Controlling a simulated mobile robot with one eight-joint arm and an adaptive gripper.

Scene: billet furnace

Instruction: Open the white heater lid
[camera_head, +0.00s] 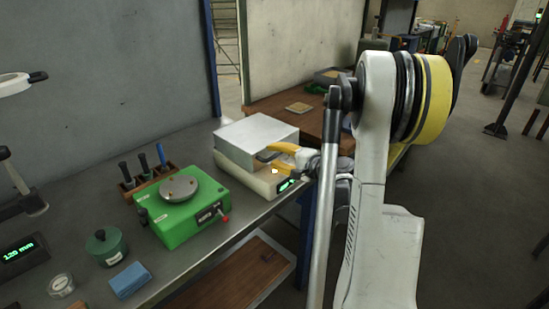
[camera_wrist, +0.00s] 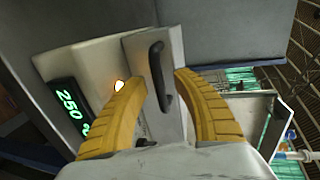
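The white heater stands at the far right end of the bench; its pale base (camera_head: 243,176) has a green display. Its box-shaped grey-white lid (camera_head: 257,136) sits down on the base. In the wrist view a black bar handle (camera_wrist: 157,72) stands on a light front plate (camera_wrist: 136,46). My gripper (camera_wrist: 159,80) has its yellow fingers spread, one on each side of the handle, with gaps visible on both sides. In the head view my gripper (camera_head: 278,158) is at the heater's front; the handle is mostly hidden there.
A green device (camera_head: 182,207) with a round metal plate stands left of the heater. A tool rack (camera_head: 147,180), a green pot (camera_head: 106,246) and a blue sponge (camera_head: 130,281) are on the bench (camera_head: 84,200). A wooden table (camera_head: 300,112) is behind. A grey wall backs the bench.

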